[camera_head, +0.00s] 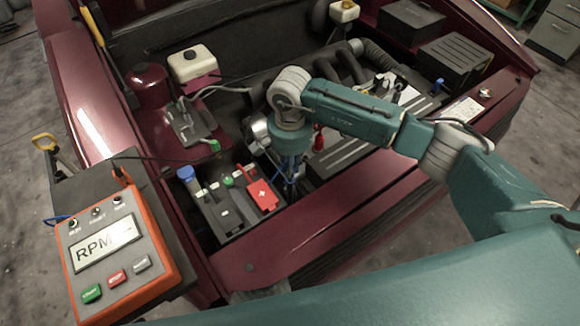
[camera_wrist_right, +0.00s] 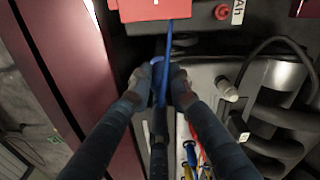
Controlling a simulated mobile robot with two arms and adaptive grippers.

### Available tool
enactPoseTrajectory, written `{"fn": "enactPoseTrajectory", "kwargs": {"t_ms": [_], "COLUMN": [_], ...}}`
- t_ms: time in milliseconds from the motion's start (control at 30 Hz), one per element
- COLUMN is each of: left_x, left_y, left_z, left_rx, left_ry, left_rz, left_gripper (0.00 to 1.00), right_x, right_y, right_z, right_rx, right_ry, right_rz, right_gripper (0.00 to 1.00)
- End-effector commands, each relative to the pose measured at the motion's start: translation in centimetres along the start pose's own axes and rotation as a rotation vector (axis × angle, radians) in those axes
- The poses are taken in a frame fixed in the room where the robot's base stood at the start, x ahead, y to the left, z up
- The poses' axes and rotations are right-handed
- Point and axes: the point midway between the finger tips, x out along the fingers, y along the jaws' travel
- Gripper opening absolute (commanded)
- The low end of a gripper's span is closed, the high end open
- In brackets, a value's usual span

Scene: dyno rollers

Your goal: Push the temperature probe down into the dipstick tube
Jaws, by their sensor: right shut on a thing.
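My right gripper (camera_head: 290,172) reaches down into the engine bay, just to the right of the battery. It also shows in the right wrist view (camera_wrist_right: 157,88), where its two fingers are closed on the blue-topped temperature probe (camera_wrist_right: 157,68). A blue cable (camera_wrist_right: 169,38) runs from the probe toward the red battery cover. In the head view the arm and fingers hide most of the probe. I cannot make out the dipstick tube's mouth for sure, nor how deep the probe sits. My left gripper is not in view.
The battery (camera_head: 225,208) with its red terminal cover (camera_head: 262,194) stands close to the left of the gripper. The ribbed engine cover (camera_head: 360,150) lies to the right. The dark red front panel (camera_head: 330,235) borders the bay. An orange RPM meter (camera_head: 115,250) sits at left.

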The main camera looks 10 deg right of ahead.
Motion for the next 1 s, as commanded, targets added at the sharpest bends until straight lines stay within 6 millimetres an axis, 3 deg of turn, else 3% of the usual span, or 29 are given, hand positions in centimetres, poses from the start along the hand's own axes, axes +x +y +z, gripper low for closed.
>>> {"fn": "enactPoseTrajectory", "kwargs": {"t_ms": [133,167,267,667,1000], "left_x": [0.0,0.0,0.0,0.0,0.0], "left_y": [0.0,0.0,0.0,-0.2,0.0], "left_z": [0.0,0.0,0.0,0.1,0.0], "left_rx": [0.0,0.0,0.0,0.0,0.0], "left_ry": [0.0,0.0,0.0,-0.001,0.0], "left_rz": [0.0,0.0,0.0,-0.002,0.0], "left_gripper": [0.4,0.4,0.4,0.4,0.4], "right_x": [0.0,-0.1,0.0,-0.8,-7.4], "right_y": [0.0,0.0,0.0,-0.1,-0.1], "right_z": [0.0,0.0,0.0,-0.1,-0.1], "right_rx": [0.0,0.0,0.0,0.0,-0.001], "right_ry": [0.0,0.0,0.0,0.001,0.004], "right_rz": [0.0,0.0,0.0,-0.002,-0.004], "right_gripper": [0.0,0.2,0.4,0.4,0.4]}}
